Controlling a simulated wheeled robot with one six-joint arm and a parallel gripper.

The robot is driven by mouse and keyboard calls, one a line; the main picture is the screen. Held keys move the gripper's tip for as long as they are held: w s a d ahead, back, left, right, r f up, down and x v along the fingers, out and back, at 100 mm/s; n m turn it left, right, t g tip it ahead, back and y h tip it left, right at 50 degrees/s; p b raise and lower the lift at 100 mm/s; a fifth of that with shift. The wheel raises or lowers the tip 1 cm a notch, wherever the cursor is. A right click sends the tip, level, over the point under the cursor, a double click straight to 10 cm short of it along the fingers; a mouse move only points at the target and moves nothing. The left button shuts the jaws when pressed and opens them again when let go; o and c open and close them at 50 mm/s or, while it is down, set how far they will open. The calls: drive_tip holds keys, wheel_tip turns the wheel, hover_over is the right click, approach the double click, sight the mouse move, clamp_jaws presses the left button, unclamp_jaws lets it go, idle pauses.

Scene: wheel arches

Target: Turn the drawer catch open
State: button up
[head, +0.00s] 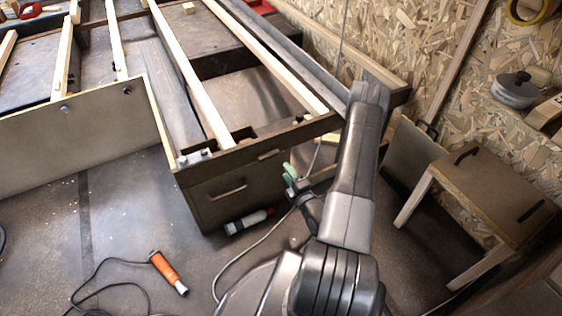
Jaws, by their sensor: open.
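The drawer (222,196) has a dark wooden front and is closed in the end of the bed frame. My arm hides the frame's right end and part of the gripper.
A bottle (248,222) lies on the floor below the drawer. An orange-handled tool (168,272) with a cable lies at front left. A wooden stool (490,190) stands at right by the chipboard wall (430,60). A panel (80,135) stands at left. Floor before the drawer is mostly clear.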

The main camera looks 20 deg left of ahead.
sight(275, 156)
drive_tip(key=shift+p+v, duration=0.35)
drive_tip(key=shift+v, duration=2.25)
drive_tip(key=b+x, duration=0.3)
drive_tip(key=x, duration=1.1)
drive_tip(key=shift+d, duration=0.1)
